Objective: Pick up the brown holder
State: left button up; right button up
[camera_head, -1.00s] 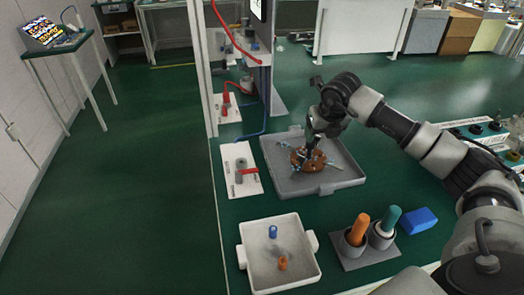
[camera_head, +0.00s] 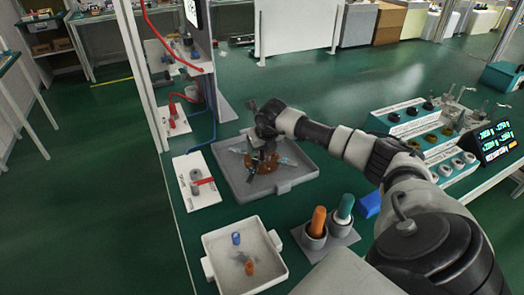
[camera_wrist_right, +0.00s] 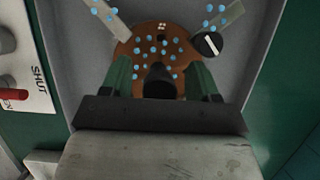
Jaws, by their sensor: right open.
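The brown holder (camera_head: 256,165) is a round brown disc lying in the grey tray (camera_head: 283,184). In the right wrist view the brown holder (camera_wrist_right: 150,45) carries several light blue dots and a dark upright knob (camera_wrist_right: 160,80) near its front. Light metal bars and a black round cap lie at its far edge. My right gripper (camera_head: 264,152) is over the holder, pointing down. In the right wrist view its two fingers (camera_wrist_right: 161,74) stand apart on either side of the knob, open. Whether they touch anything cannot be told. My left gripper is out of view.
A white bin (camera_head: 216,278) with a blue and an orange piece stands in front. Two cups with an orange (camera_head: 319,220) and a teal bottle (camera_head: 345,208) and a blue block (camera_head: 368,204) are to the right. A white plate with a red lever (camera_head: 201,200) lies left.

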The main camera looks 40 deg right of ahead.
jog(key=shift+w+f, duration=0.2)
jog(key=shift+f, duration=0.3)
jog(key=shift+c, duration=0.2)
jog(key=shift+r, duration=0.1)
grip_shut()
